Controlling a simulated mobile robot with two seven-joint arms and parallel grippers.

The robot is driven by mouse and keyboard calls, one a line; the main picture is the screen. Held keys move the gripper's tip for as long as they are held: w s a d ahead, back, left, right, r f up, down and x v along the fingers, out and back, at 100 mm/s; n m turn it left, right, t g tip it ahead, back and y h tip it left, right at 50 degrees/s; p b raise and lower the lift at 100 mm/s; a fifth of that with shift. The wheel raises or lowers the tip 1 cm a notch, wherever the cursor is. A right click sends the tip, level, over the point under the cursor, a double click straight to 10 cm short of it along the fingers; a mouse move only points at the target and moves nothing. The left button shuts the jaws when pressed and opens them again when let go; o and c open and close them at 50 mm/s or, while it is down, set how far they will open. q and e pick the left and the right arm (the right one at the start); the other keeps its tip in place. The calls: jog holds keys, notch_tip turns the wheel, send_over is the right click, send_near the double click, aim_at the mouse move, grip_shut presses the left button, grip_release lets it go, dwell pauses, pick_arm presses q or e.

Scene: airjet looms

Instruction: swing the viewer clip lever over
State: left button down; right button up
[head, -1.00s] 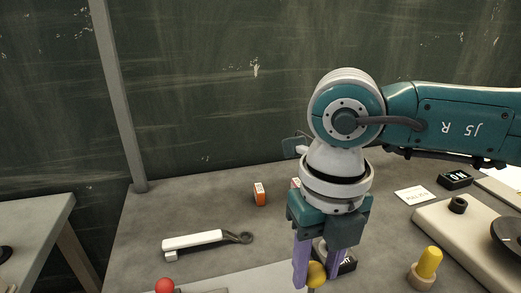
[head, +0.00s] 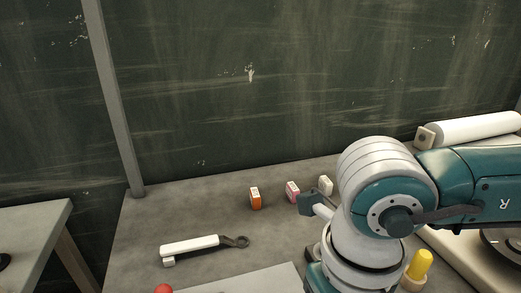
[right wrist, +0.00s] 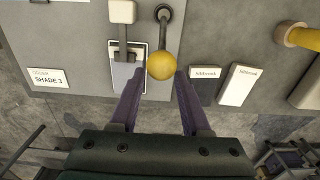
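In the right wrist view a lever with a yellow ball knob (right wrist: 161,66) has a dark arm on a round pivot at the top of the picture. I cannot tell from any label whether it is the viewer clip lever. My right gripper (right wrist: 160,76) is open, its purple fingers on either side of the near part of the knob, with gaps visible. Whether they touch it is unclear. A lever with a white square end (right wrist: 122,12) is just left of it. In the head view the right gripper's fingers are below the picture. My left gripper is not in view.
A "SHADE 3" card (right wrist: 48,78) and two labelled blocks, one white (right wrist: 238,85), flank the levers. On the bench are an orange box (head: 255,199), a pink box (head: 293,191), a white-handled wrench (head: 190,245), a red ball (head: 163,289) and a yellow peg (head: 419,266).

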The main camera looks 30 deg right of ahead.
jog(key=o, duration=0.4)
jog(key=shift+r, duration=0.15)
notch_tip(320, 180, up, 7)
jog(key=p, duration=0.6)
jog(key=shift+p, duration=0.3)
